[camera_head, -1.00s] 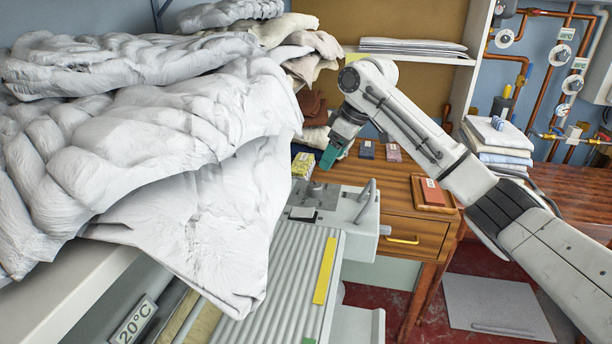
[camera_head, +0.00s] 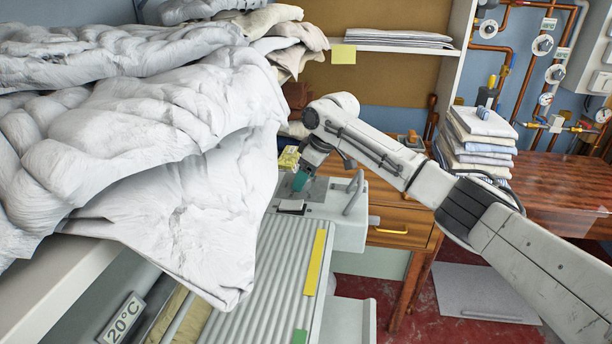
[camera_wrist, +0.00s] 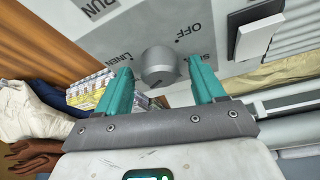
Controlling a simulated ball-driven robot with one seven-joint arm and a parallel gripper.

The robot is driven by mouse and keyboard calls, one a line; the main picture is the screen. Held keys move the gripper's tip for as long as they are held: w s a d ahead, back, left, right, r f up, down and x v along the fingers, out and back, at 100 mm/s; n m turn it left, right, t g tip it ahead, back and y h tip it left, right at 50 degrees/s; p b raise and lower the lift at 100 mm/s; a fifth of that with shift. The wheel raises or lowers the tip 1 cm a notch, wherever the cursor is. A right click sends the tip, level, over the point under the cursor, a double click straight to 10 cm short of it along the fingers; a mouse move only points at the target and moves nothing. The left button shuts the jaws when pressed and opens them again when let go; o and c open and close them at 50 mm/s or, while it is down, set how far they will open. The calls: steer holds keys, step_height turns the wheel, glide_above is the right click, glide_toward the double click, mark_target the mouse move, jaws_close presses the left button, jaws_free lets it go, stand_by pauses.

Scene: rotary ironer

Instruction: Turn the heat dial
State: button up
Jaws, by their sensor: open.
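The heat dial (camera_wrist: 160,66) is a grey round knob on the ironer's light grey control panel (camera_wrist: 140,22). In the wrist view it sits just beyond my gripper (camera_wrist: 160,82), centred between two teal fingers. The fingers are apart, with nothing between them that I can see held. Panel lettering around the dial reads "OFF", "LINEN" and part of a word starting with S. In the head view my gripper (camera_head: 300,180) is over the panel at the ironer's (camera_head: 268,260) far end, and the dial is hard to make out there. I cannot tell whether the fingers touch it.
A white rocker switch (camera_wrist: 258,36) sits right of the dial. A yellow box (camera_wrist: 90,90) lies left of my gripper. A big heap of white laundry (camera_head: 130,150) hangs close on the left. A lever handle (camera_head: 354,192) stands right of the panel. Folded linens (camera_head: 480,140) are stacked farther right.

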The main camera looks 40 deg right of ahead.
steer(key=c, duration=1.1)
steer(key=shift+o, duration=0.2)
steer(key=shift+r, duration=0.1)
steer(key=shift+a+r+m+p, duration=0.15)
steer(key=shift+m+p, duration=0.15)
steer(key=shift+p, duration=0.9)
steer(key=m+p, duration=0.1)
steer(key=p, duration=0.1)
steer(key=shift+a+h+p, duration=0.1)
steer(key=shift+h+p, duration=0.2)
steer(key=shift+p, duration=0.05)
steer(key=m+h+p, duration=0.1)
steer(key=m+p, duration=0.2)
steer(key=p, duration=0.1)
steer(key=shift+s+a, duration=0.1)
steer(key=m+h+p, duration=0.1)
steer(key=m+p, duration=0.1)
steer(key=m, duration=0.1)
steer(key=shift+m+h+p, duration=0.3)
steer(key=shift+p, duration=0.05)
steer(key=shift+f+m+h+p, duration=0.2)
steer(key=shift+m+h+p, duration=0.3)
steer(key=shift+m, duration=1.2)
